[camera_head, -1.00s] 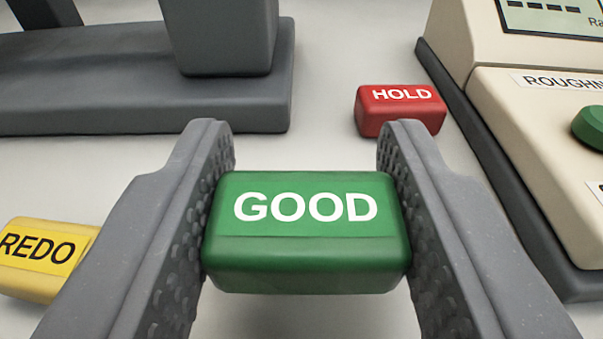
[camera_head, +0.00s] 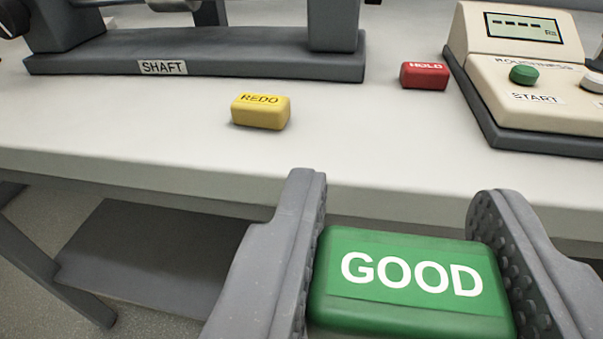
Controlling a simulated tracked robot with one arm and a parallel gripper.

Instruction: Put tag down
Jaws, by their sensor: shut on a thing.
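The green tag marked GOOD (camera_head: 410,282) is held between the two grey fingers of my gripper (camera_head: 400,250). The fingers press on its left and right sides, and its lettering faces up toward the camera. In the picture it shows below the front edge of the white table (camera_head: 150,120). A yellow tag marked REDO (camera_head: 261,112) lies on the table, up and left of my gripper. A red tag marked HOLD (camera_head: 424,76) lies farther back, to the right of the yellow one.
A grey stand labelled SHAFT (camera_head: 230,66) is at the back left. A beige roughness tester (camera_head: 550,110) with a green START button (camera_head: 523,74) stands at the right. Bare table lies between them and along the front. A dark lower shelf (camera_head: 150,255) is under the table.

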